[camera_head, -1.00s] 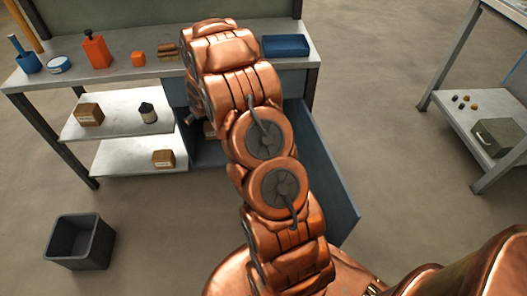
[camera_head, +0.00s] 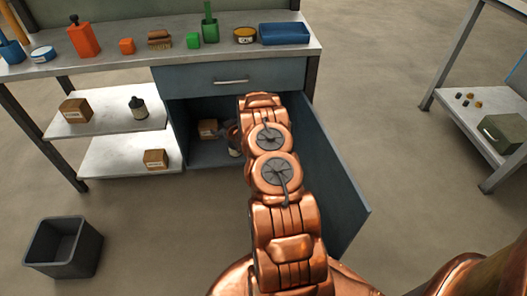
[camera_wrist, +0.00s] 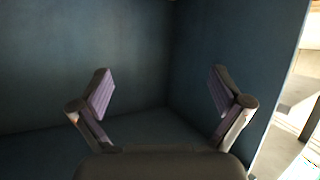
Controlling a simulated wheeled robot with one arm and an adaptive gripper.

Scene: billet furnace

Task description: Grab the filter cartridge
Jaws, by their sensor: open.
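My gripper (camera_wrist: 159,80) is open and empty in the wrist view, facing the dark blue inner walls of the cabinet. In the head view my arm reaches into the open lower cabinet (camera_head: 195,155), and the gripper is mostly hidden by it. A small pale cylindrical thing (camera_head: 234,152) shows beside my arm inside the cabinet; I cannot tell whether it is a filter cartridge. A dark-topped, pale-bottomed canister (camera_head: 138,108) stands on the upper side shelf, apart from my gripper; it may be a cartridge too. No object shows between the fingers.
A cardboard box (camera_head: 208,129) sits in the cabinet. The open cabinet door (camera_head: 330,170) stands right of my arm. A closed drawer (camera_head: 215,80) is above the opening. Boxes sit on the side shelves. A grey bin (camera_head: 63,248) is on the floor at left.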

